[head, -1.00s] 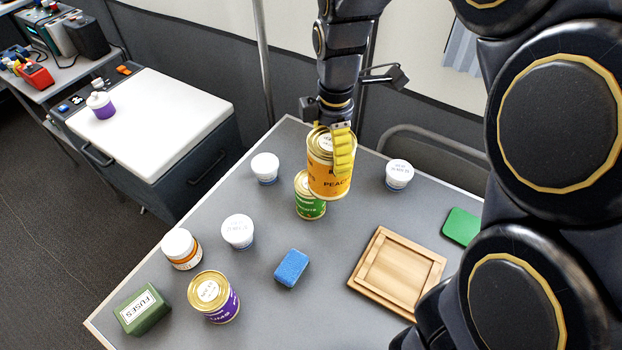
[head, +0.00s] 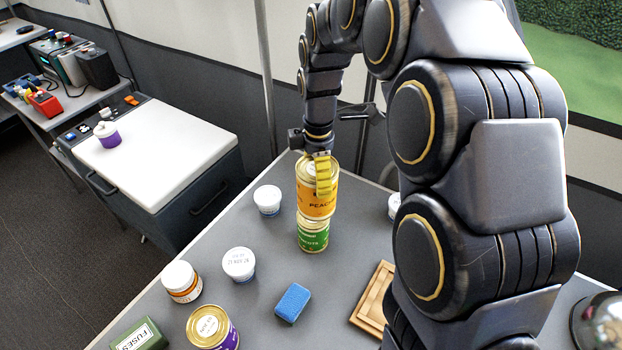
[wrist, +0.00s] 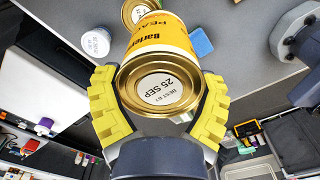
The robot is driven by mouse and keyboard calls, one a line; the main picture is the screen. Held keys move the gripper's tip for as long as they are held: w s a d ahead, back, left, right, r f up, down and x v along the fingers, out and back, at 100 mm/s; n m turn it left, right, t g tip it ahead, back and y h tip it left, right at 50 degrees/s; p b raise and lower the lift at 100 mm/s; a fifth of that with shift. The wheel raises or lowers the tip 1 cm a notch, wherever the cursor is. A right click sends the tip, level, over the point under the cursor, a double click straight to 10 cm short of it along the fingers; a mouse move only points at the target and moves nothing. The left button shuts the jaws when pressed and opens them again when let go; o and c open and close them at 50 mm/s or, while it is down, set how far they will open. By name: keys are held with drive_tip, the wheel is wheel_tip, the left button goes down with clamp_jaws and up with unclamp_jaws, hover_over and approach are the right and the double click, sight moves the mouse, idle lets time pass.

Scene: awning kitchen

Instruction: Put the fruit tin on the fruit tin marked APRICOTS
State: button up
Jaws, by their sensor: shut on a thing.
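My gripper (head: 319,165) has yellow finger pads and is shut on an orange fruit tin (head: 317,203) marked PEACHES. The tin is upright, and the pads press on both sides of its upper part. In the wrist view, its gold lid (wrist: 159,88) reads BEST BY 25 SEP between the pads. A green fruit tin (head: 313,238) stands upright on the table directly below it; its label is only partly readable and seems to end in "COTS". The orange tin hides most of the green tin's top. I cannot tell whether the two tins touch.
White-lidded tubs (head: 268,200) (head: 239,264), an orange-banded jar (head: 182,282), a purple tin (head: 212,329), a green FUSES box (head: 140,336), a blue sponge (head: 292,303) and a wooden tray (head: 368,308) stand around on the grey table. My arm covers the table's right side.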

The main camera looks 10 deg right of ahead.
drive_tip(key=w+f, duration=0.3)
drive_tip(key=shift+f, duration=0.35)
drive_tip(key=shift+w+f, duration=0.15)
drive_tip(key=shift+f, duration=1.5)
drive_tip(key=shift+f, duration=0.2)
drive_tip(key=o, duration=1)
wheel_tip(320, 180, up, 11)
drive_tip(key=shift+r, duration=0.75)
